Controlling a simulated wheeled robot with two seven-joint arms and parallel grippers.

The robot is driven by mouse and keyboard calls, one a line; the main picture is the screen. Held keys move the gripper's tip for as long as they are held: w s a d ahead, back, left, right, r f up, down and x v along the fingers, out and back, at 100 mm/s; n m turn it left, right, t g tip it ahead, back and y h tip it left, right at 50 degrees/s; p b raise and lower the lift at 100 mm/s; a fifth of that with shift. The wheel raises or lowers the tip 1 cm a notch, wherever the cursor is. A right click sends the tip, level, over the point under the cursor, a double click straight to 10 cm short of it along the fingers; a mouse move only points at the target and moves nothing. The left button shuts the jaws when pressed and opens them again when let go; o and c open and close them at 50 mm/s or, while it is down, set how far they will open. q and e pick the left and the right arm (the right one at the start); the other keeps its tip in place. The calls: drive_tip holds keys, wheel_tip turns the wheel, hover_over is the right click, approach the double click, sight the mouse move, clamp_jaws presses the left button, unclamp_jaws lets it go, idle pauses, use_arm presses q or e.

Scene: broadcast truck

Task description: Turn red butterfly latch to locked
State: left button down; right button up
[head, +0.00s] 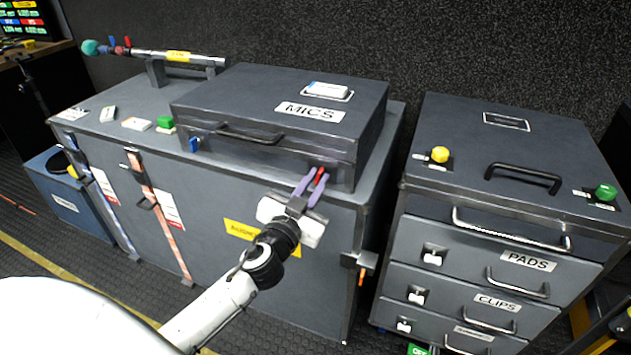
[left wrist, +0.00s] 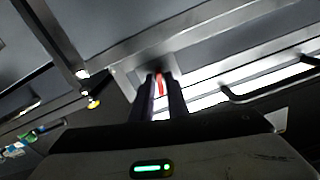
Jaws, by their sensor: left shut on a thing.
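The red butterfly latch (head: 319,175) is on the front of the grey MICS case (head: 365,100), near its right end. My left gripper (head: 311,183) has its purple fingers shut on the latch, one finger on each side. In the left wrist view the red latch (left wrist: 159,86) shows as a thin strip between the two dark fingers (left wrist: 158,92). The fingers hide most of the latch, so its exact angle is hard to tell. A blue latch (head: 195,144) sits at the left end of the case front. My right gripper is not in view.
A drawer cabinet (head: 500,240) with handles, a yellow knob (head: 439,154) and a green knob (head: 605,192) stands to the right, across a narrow gap. A handle (head: 250,133) protrudes from the case front.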

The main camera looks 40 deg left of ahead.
use_arm(q)
drive_tip(key=m, duration=0.4)
drive_tip(key=m+p, duration=0.1)
drive_tip(key=m, duration=0.7)
drive_tip(key=shift+m+p, duration=0.45)
drive_tip(key=shift+m, duration=0.95)
drive_tip(key=c, duration=1.9)
unclamp_jaws()
drive_tip(key=shift+s, duration=0.1)
